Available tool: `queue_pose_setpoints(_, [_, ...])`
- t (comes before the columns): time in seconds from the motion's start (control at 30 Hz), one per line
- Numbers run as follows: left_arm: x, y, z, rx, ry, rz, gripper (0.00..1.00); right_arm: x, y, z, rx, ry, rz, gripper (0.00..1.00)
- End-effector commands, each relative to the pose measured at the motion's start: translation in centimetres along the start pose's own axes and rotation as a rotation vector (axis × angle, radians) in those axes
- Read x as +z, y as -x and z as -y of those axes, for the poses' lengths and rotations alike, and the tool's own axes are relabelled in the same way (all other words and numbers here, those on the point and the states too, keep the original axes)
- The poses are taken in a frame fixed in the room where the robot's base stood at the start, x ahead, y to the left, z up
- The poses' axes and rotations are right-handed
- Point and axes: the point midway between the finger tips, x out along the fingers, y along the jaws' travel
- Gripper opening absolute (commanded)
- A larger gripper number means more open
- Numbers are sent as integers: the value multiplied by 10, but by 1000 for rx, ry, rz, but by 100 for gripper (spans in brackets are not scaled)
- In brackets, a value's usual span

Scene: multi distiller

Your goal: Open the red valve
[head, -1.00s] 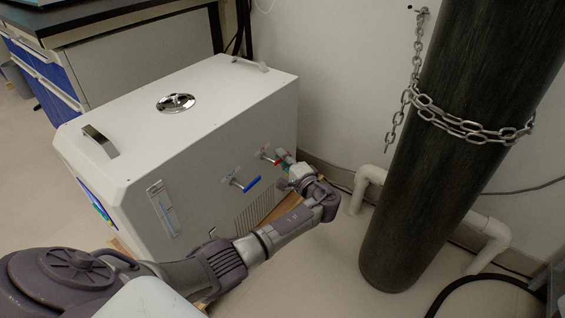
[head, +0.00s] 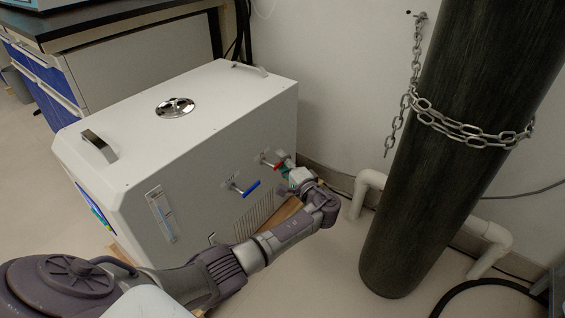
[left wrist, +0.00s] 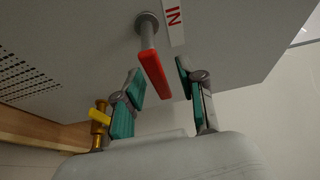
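The red valve (head: 269,162) is a red lever handle on the side of the white box-shaped machine (head: 180,130). In the left wrist view the red handle (left wrist: 154,74) hangs from a grey stem beside a label reading "IN". My left gripper (left wrist: 162,82) is open, with one teal finger on each side of the red handle; I cannot tell whether either touches it. In the head view my left gripper (head: 285,168) is at the machine's side, just right of the red handle. My right gripper is not in view.
A blue-handled valve (head: 245,187) sits left of the red one. A yellow fitting (left wrist: 98,117) is low on the machine. A dark chained cylinder (head: 440,160) and white pipes (head: 366,185) stand to the right. Some floor (head: 325,260) between is clear.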

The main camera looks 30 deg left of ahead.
Motion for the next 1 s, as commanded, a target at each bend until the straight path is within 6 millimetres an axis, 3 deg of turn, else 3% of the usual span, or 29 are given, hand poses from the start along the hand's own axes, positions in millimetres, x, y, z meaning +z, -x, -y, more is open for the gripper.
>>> queue_pose_setpoints(0.23, [-1, 18, -1, 3, 0, -3, 40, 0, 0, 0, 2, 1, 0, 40])
queue_pose_setpoints(0.5, [-1, 76, -1, 4, 1, -3, 40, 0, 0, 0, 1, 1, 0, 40])
queue_pose_setpoints(0.7, [0, 108, -1, 2, -1, -2, 40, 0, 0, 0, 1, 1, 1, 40])
queue_pose_setpoints(1.0, [0, 121, 0, 0, 0, 0, 40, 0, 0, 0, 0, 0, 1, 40])
